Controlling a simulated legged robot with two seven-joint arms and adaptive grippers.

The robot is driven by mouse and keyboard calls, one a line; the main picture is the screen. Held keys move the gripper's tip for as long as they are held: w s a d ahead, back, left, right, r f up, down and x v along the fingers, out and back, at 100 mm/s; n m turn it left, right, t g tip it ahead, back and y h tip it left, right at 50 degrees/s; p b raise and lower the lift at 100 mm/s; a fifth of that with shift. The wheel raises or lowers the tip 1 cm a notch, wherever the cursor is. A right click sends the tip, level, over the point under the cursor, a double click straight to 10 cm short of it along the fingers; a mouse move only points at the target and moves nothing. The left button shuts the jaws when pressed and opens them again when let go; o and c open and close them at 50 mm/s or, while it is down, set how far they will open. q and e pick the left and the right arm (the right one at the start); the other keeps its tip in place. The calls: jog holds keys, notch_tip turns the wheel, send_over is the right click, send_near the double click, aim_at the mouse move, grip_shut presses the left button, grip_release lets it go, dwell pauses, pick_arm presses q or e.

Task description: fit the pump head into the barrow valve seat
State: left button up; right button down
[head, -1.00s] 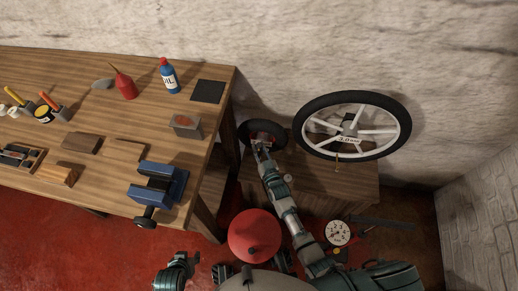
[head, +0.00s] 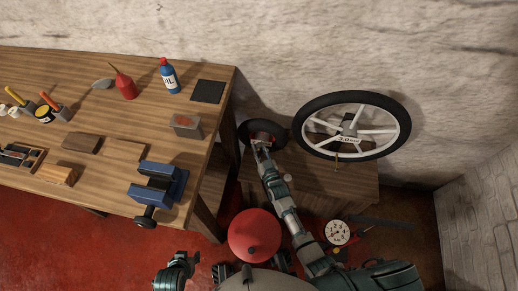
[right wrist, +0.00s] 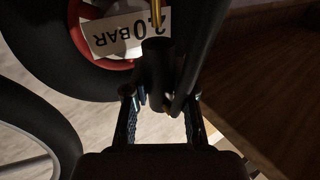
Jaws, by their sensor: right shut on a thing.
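The pump head (right wrist: 157,72) is a black cylinder held upright between the two fingers of my right gripper (right wrist: 160,98) in the right wrist view. My right gripper (head: 262,146) reaches the small barrow wheel (head: 252,127) in the head view. The brass valve stem (right wrist: 157,16) runs down to the pump head's top end, in line with it. I cannot tell how deep it sits inside. Behind it is a red rim with a "2.0 BAR" label (right wrist: 112,40). My left gripper (head: 180,262) is low in the head view, too small to read its jaws.
A large spoked wheel (head: 395,98) with its own label stands right of the barrow wheel, by the wall. A workbench (head: 105,125) with a blue vise (head: 160,182) and bottles fills the left. A red rounded object (head: 254,232) and a gauge (head: 337,232) are below.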

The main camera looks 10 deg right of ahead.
aim_at(259, 154)
jog(key=shift+f+b, duration=1.3)
jog(key=shift+f, duration=0.6)
jog(key=c, duration=0.9)
grip_release()
jog(key=shift+s, duration=0.15)
jog(key=s, duration=0.4)
jog(key=s+d, duration=0.1)
jog(key=s, duration=0.6)
jog(key=shift+s+d, duration=0.3)
jog(key=shift+d, duration=0.05)
